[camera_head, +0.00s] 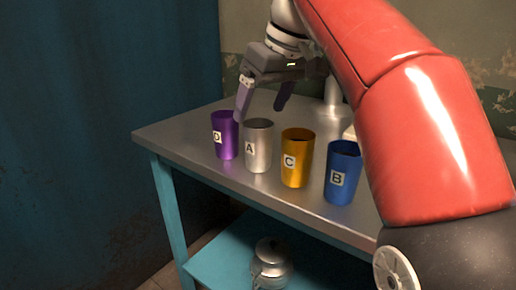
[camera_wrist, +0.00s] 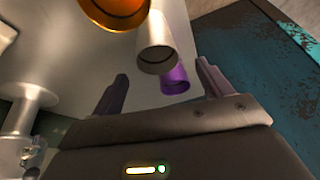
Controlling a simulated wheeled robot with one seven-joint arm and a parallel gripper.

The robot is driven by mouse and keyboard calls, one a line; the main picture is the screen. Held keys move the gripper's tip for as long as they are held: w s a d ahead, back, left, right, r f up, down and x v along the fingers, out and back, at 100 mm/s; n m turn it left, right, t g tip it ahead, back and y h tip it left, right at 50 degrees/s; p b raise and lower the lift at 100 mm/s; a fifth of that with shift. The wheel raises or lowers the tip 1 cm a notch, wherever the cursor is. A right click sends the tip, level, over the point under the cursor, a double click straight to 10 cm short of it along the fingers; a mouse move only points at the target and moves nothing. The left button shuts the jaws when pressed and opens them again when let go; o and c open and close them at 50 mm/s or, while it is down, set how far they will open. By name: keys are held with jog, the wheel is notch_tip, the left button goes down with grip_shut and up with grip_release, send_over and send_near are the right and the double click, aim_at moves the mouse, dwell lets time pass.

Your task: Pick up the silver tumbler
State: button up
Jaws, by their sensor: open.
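The silver tumbler (camera_head: 258,150), marked A, stands upright on the metal table between the purple tumbler (camera_head: 225,140), marked D, and the gold tumbler (camera_head: 297,162), marked C. My gripper (camera_head: 264,108) is open and empty, just behind and above the silver and purple tumblers in the head view. In the wrist view the silver tumbler (camera_wrist: 157,45) lies beyond the fingertips, roughly between their lines. The purple tumbler (camera_wrist: 175,80) shows closer to the right finger. My open gripper (camera_wrist: 161,82) has nothing between its fingers except the view of the purple tumbler.
A blue tumbler (camera_head: 342,175), marked B, stands to the right of the gold one, near my red arm. The metal table top (camera_head: 185,128) is free at its left end. A lidded metal pot (camera_head: 271,266) sits on the lower shelf. A pale stand (camera_head: 333,105) rises behind.

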aim_at(258, 124)
jog(key=x, duration=0.1)
jog(key=b+x, duration=0.1)
jog(key=x, duration=0.3)
jog(key=shift+s+d+f, duration=0.1)
jog(key=shift+s+d, duration=0.1)
jog(key=shift+d, duration=0.05)
jog(key=c, duration=1.1)
jog(key=shift+o, duration=0.2)
